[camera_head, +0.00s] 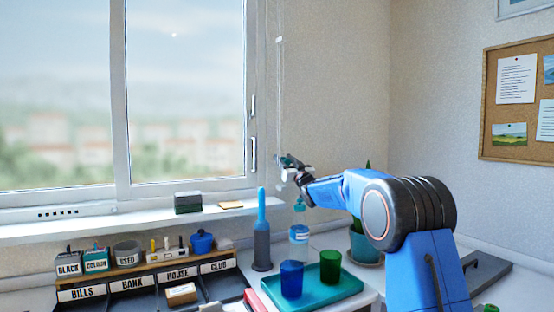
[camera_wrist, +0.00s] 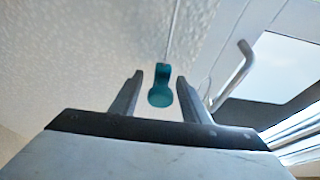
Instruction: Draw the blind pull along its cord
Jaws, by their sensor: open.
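The teal blind pull (camera_wrist: 160,90) hangs on a thin white cord (camera_wrist: 174,35). In the wrist view it lies between the two fingers of my open gripper (camera_wrist: 159,92), with a visible gap on each side. In the head view my gripper (camera_head: 287,172) is beside the window frame's right edge. The pull (camera_head: 287,160) shows there only as a small teal patch at the fingers, partly hidden. The cord (camera_head: 281,100) runs up the wall above it.
The window (camera_head: 180,95) with its handle (camera_head: 253,155) is left of my gripper. Below are a sill (camera_head: 110,222), a blue-topped bottle (camera_head: 262,235), and a teal tray (camera_head: 340,290) with a blue cup (camera_head: 291,279) and green cup (camera_head: 330,266). A corkboard (camera_head: 515,135) hangs right.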

